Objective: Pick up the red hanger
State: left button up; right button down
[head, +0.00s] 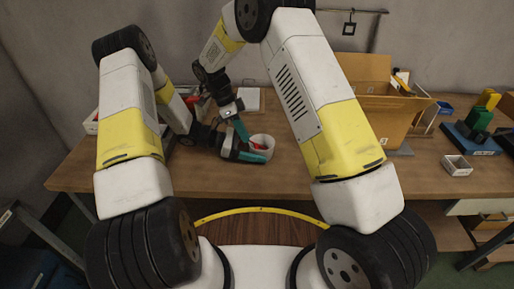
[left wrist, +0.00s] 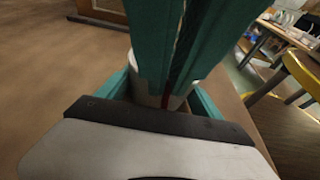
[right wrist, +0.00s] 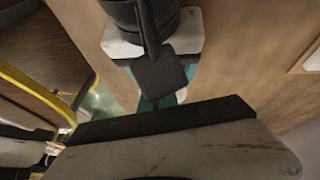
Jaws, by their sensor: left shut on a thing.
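A small red piece, which looks like part of the red hanger (head: 257,146), shows at the white cup (head: 262,138) on the wooden table. My left gripper (head: 256,156) is at the cup's front side. In the left wrist view its teal fingers (left wrist: 190,45) are close together, with a thin red strip (left wrist: 166,101) between them and the white cup (left wrist: 144,80) behind. The hanger's full shape is hidden. My right gripper (head: 241,130) points down just left of the cup.
Another red item (head: 201,99) lies farther back, partly behind my arms. A white tray (head: 91,126) stands at the left edge. A cardboard box (head: 385,110) stands right of my right arm.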

pick_arm(q)
jog(key=o, duration=1.1)
jog(key=shift+c, duration=0.2)
pick_arm(e)
notch_tip(320, 180, up, 10)
